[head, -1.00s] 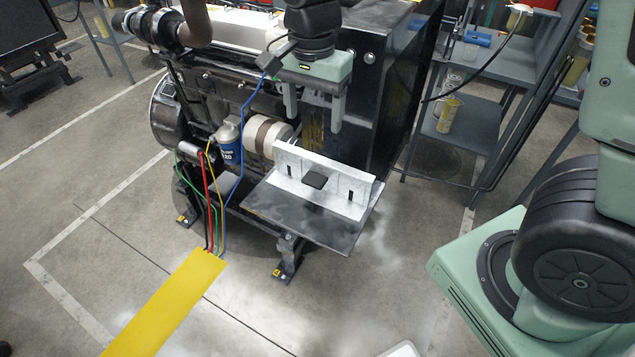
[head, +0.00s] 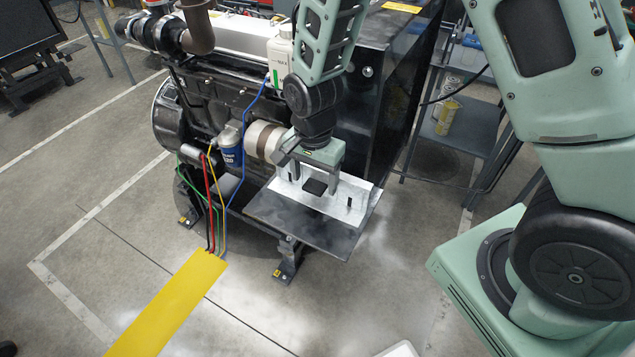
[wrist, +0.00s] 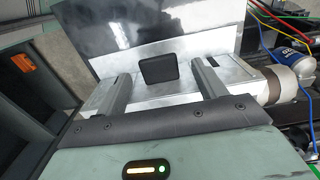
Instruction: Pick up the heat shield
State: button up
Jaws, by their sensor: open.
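The heat shield (head: 350,188) is a silver sheet-metal piece with a black block (head: 315,187) on its face and small dark slots. It rests on a dark plate (head: 300,222) at the engine's near end. My gripper (head: 314,178) is open, pointing down just above the shield, with one finger on each side of the black block in the head view. In the wrist view the shield (wrist: 155,95) shows between and beyond the two fingers, with the block (wrist: 159,69) between them. Contact cannot be told; my gripper hides part of the shield's back.
The engine (head: 200,95) stands behind, with a beige cylinder (head: 264,141) and blue canister (head: 230,145) left of my gripper. Coloured cables run to a yellow strip (head: 165,305). A grey shelf (head: 455,120) stands to the right.

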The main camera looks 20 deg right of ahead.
aim_at(314, 186)
jog(key=shift+a+f+p, duration=0.1)
jog(key=shift+f+p, duration=0.2)
jog(key=shift+f, duration=1.3)
grip_shut()
jog(key=shift+r, duration=0.2)
